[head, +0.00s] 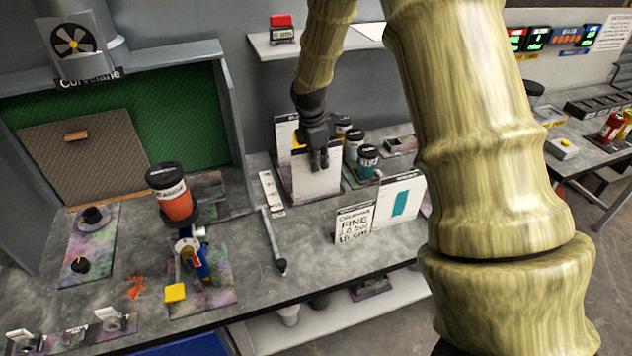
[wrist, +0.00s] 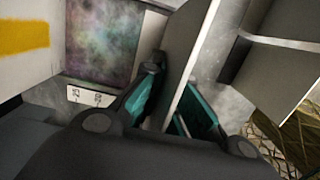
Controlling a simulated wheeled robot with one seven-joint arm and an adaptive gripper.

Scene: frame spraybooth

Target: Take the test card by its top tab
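A white upright card (head: 316,184), which I take to be the test card, stands on the bench at the back, below my gripper (head: 318,164). In the head view, my dark fingers come down over its upper edge, hiding the tab. In the wrist view, the card shows as a tall grey panel (wrist: 186,52) running between the teal-padded fingers of my gripper (wrist: 172,105). One finger is on each side of it. A narrow gap shows on the left, and the right pad is very close to the card. The fingers look apart, not clamped.
Behind stands another pale card (head: 285,132). Capped jars (head: 368,160) stand close to the right. A black-capped orange cup (head: 174,200) is at left.

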